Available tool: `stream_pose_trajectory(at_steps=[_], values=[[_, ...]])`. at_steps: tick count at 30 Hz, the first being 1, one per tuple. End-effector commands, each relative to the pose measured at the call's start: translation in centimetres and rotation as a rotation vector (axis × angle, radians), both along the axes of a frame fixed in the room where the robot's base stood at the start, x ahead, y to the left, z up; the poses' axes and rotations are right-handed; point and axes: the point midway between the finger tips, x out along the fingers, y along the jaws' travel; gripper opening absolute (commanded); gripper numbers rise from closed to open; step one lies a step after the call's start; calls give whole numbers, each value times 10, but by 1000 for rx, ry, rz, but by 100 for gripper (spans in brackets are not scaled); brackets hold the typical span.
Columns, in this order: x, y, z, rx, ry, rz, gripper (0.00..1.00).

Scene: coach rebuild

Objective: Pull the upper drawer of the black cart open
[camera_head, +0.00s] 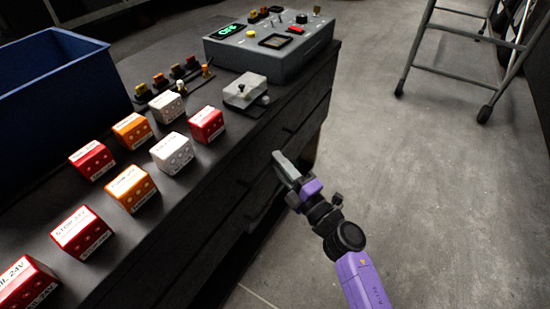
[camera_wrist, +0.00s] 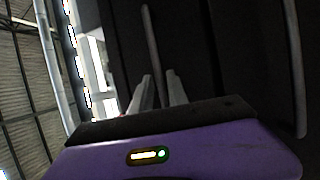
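The black cart (camera_head: 215,198) runs diagonally across the left of the head view, its dark drawer fronts facing right. In the wrist view, which is turned on its side, the upper drawer's long bar handle (camera_wrist: 152,45) runs toward the space between my fingertips. A second, lower handle (camera_wrist: 293,70) lies at the right. My gripper (camera_head: 284,168) is beside the cart's drawer side in the head view. In the wrist view my gripper (camera_wrist: 159,82) has its two fingers apart, with the handle's end between or just beyond them. I cannot tell whether they touch it. The drawer front looks closed.
On the cart top stand a blue bin (camera_head: 60,100), several red, orange and white labelled blocks, a clear-lidded box (camera_head: 245,90) and a grey control panel (camera_head: 270,45). A stepladder (camera_head: 470,45) stands at the upper right. The floor (camera_head: 430,190) right of the cart is clear.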

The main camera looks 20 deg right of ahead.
Motion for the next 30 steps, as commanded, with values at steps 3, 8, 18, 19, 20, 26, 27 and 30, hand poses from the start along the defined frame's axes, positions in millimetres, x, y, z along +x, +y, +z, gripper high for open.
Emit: stream_pose_trajectory(at_steps=[3,8,18,19,20,26,27,30], values=[[13,3,2,2,-1,1,20],[21,5,3,1,0,0,20],[22,5,4,2,1,-1,2],[21,5,4,2,1,-1,0],[21,5,4,2,1,-1,0],[21,5,3,2,1,-1,0],[21,5,3,2,1,-1,0],[21,5,3,2,1,-1,0]])
